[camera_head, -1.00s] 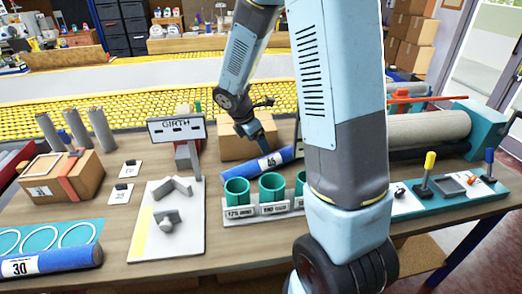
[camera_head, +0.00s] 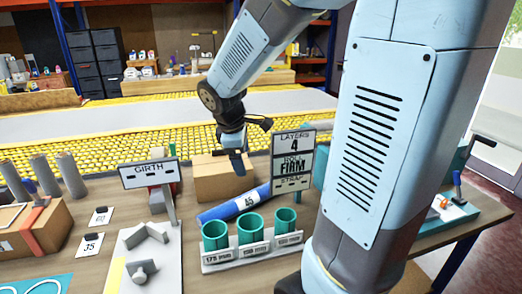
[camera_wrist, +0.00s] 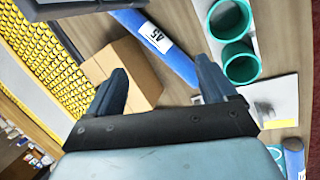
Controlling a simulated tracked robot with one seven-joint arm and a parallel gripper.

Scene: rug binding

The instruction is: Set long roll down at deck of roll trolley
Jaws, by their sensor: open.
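A blue roll (camera_head: 235,203) with a white label "45" lies at a slant on the bench, behind the green cups and in front of a cardboard box. It also shows in the wrist view (camera_wrist: 160,42). My gripper (camera_head: 238,168) is open above the bench, in front of the cardboard box and above the roll. In the wrist view, my gripper's fingers (camera_wrist: 160,72) are spread wide with nothing between them, and the roll lies beyond them, apart. Another blue roll (camera_wrist: 294,158) shows at the lower right of the wrist view. I cannot make out a roll trolley.
The cardboard box (camera_head: 222,180) stands close behind the roll. Green cups (camera_head: 251,228) stand in front. A "GIRTH" sign (camera_head: 150,174) and a "LAYERS 4" sign (camera_head: 293,160) rise on either side. Grey upright tubes (camera_head: 45,174) stand at the left.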

